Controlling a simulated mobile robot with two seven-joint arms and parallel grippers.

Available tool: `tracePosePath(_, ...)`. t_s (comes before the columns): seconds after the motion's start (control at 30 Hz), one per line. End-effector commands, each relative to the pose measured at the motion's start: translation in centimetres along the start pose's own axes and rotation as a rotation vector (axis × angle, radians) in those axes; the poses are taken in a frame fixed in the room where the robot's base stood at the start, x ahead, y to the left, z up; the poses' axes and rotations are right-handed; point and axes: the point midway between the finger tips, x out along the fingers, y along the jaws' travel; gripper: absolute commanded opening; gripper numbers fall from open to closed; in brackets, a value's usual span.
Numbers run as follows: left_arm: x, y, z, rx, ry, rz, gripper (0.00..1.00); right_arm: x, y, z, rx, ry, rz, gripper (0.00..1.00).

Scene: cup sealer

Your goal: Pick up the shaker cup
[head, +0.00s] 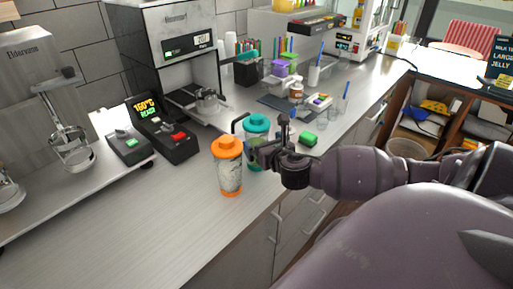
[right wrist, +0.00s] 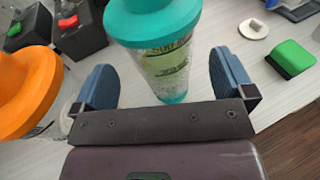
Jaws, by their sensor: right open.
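A clear shaker cup with a teal lid and teal base (head: 257,124) stands upright on the counter. In the right wrist view the teal cup (right wrist: 165,60) shows between my two blue fingers, with a gap on either side. My right gripper (head: 259,153) is open at the near right side of this cup; it also shows in the right wrist view (right wrist: 161,66). A second shaker cup, with an orange lid and base (head: 230,170), stands left of it. The orange cup (right wrist: 25,90) is just outside the left finger. My left gripper is not in view.
A black control box with a red button (head: 177,138) stands to the left. A green-topped block (head: 308,138) lies to the right, near the counter's edge. A coffee machine (head: 180,45) stands behind. The front left counter is clear.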

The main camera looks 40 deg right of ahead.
Motion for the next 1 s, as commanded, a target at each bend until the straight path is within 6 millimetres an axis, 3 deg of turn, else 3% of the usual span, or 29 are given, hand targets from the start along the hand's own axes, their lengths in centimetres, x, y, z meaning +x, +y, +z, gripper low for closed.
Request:
tracePosePath(0.3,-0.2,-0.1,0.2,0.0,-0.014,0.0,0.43,3.9,0.0,-0.3,0.001,-0.001,-0.001,1.0)
tracePosePath(0.67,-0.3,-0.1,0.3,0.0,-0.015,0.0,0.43,4.5,-0.1,-0.4,0.001,0.0,0.0,0.98)
tracePosePath(1.0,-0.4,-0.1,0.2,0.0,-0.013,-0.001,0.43,4.5,-0.1,-0.4,0.0,0.0,0.0,0.46)
